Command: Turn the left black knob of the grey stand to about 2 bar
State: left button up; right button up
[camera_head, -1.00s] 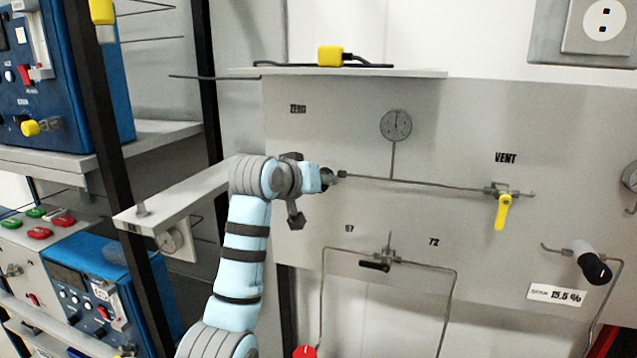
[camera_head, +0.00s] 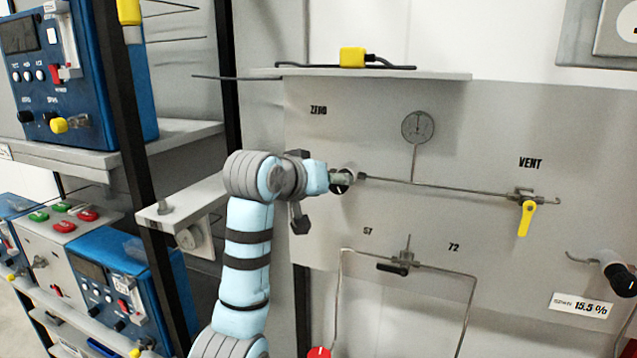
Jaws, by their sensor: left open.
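The grey stand (camera_head: 385,130) is an upright panel marked ZERO and VENT. My left arm reaches in from below, and its wrist points right at the panel below ZERO. My left gripper (camera_head: 341,180) is open at the left end of the thin horizontal pipe. A dark round part, apparently the left black knob (camera_head: 348,184), shows there, mostly hidden by the gripper and wrist. I cannot tell whether the fingers touch it. A round gauge (camera_head: 418,127) stands above the pipe; its reading is too small to make out. My right gripper is not in view.
A yellow valve handle (camera_head: 525,218) hangs below VENT. A black lever (camera_head: 392,268) sits on the lower pipe, and another black knob (camera_head: 619,278) is at the right. A shelf bracket (camera_head: 185,200) and blue analysers (camera_head: 105,70) stand left of my arm.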

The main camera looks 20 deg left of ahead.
pick_arm(q)
jog(key=v, duration=0.7)
jog(key=shift+f, duration=0.2)
